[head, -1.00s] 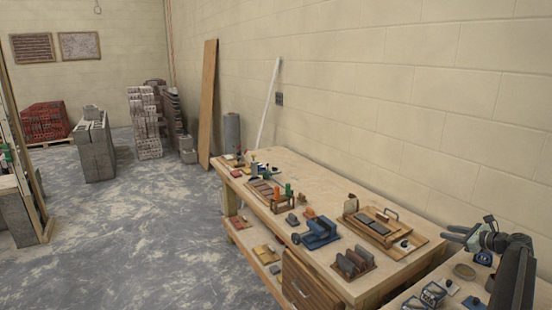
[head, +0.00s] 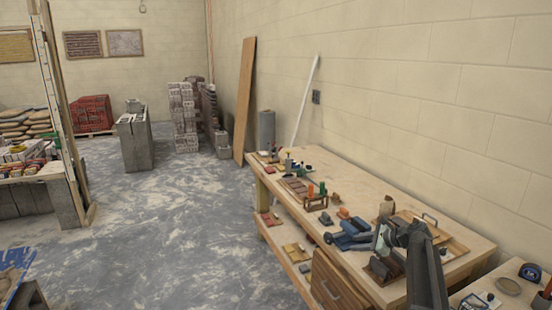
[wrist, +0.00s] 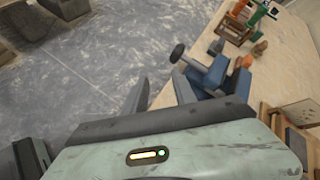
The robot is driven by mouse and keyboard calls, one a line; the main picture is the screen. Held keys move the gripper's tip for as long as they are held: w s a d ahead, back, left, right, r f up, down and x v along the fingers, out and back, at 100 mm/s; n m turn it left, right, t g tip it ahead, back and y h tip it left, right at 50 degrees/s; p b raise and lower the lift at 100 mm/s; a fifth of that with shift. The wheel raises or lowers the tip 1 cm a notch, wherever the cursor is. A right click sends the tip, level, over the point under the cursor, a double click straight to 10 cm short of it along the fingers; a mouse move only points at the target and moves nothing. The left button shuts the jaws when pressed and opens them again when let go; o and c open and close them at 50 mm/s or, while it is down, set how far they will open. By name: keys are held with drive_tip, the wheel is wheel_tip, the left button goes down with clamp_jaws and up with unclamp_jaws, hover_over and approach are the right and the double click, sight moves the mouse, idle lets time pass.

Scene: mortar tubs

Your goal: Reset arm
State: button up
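My gripper (head: 383,240) shows in the head view in front of the near part of the wooden workbench (head: 345,180), partly hidden by my dark arm. In the wrist view my gripper (wrist: 160,92) has its two grey fingers apart with nothing between them. Bare bench edge and grey floor show past the fingers. A blue vise (wrist: 215,75) lies just beyond the right finger in the wrist view. The vise also shows in the head view (head: 348,237), left of my gripper. I cannot tell the gripper's height above the bench.
A wooden tray (head: 455,246) sits on the bench behind my arm. A second table (head: 512,268) with small items stands at the lower right. Concrete blocks (head: 135,140) stand at the back left. The grey floor left of the bench is mostly clear.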

drive_tip(key=s+a+f+n+g+h, duration=0.1)
drive_tip(key=s+a+f+n+g, duration=0.2)
drive_tip(key=s+a, duration=0.35)
drive_tip(key=s+a+f+n+g+h+b, duration=0.1)
drive_tip(key=s+a+f+n, duration=0.3)
drive_tip(key=a, duration=0.4)
drive_tip(key=s+a+f+n+g+h, duration=0.1)
drive_tip(key=s+a+f+n+g, duration=0.1)
drive_tip(key=s+a+n, duration=0.35)
drive_tip(key=s+d+f+n+g+h, duration=0.1)
drive_tip(key=s+d+n+h, duration=0.1)
drive_tip(key=s+n, duration=0.2)
drive_tip(key=s+d+f+n+h, duration=0.2)
drive_tip(key=s+d+n+h, duration=0.1)
drive_tip(key=s, duration=0.6)
drive_tip(key=shift+s+n+g, duration=0.35)
drive_tip(key=shift+n+g, duration=0.05)
drive_tip(key=shift+n, duration=0.45)
drive_tip(key=shift+o, duration=0.4)
drive_tip(key=shift+w, duration=0.1)
